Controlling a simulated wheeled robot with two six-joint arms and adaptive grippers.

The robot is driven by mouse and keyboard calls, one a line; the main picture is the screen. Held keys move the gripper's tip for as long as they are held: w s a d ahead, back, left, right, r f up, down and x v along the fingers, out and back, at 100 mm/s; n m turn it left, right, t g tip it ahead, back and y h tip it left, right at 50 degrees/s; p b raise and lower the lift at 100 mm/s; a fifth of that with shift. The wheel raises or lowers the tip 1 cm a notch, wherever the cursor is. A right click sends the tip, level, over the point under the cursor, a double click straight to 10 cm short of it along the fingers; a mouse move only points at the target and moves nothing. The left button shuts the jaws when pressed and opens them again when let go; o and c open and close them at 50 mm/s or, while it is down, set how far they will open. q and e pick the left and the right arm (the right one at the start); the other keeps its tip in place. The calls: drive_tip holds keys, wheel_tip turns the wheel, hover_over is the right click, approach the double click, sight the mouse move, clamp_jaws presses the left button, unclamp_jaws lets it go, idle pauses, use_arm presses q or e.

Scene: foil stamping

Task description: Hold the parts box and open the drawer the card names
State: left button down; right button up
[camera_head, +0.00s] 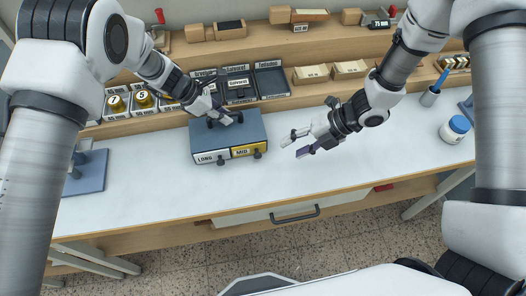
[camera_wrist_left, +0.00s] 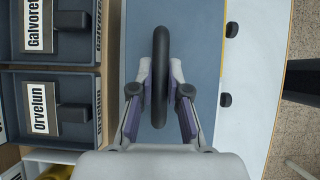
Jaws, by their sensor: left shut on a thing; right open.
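The blue-grey parts box (camera_head: 232,130) stands on the white bench with two drawer fronts facing me. The left drawer (camera_head: 211,158) has a white label reading LONG; the right drawer (camera_head: 249,150) has a yellow label reading MID. Each has a dark knob, and both drawers look shut. My left gripper (camera_head: 222,119) is shut on the dark handle on top of the box; the handle (camera_wrist_left: 160,75) stands between the fingers in the left wrist view. My right gripper (camera_head: 292,145) is open and empty, right of the box and apart from it. I cannot make out a task card.
Behind the box are labelled trays (camera_head: 240,88) on a wooden shelf, some with brass pieces. A white jar with a blue lid (camera_head: 455,130) and a pen cup (camera_head: 430,96) stand at right. A blue stand (camera_head: 85,172) is at left. The bench before the box is clear.

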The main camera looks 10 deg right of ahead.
sight(260, 155)
drive_tip(key=shift+n, duration=0.7)
drive_tip(key=x, duration=0.3)
drive_tip(key=w+x, duration=0.1)
drive_tip(key=x, duration=0.3)
drive_tip(key=w+a+r+x, duration=0.1)
drive_tip(key=x, duration=0.3)
drive_tip(key=shift+d+r, duration=0.1)
drive_tip(key=shift+r, duration=0.05)
clamp_jaws()
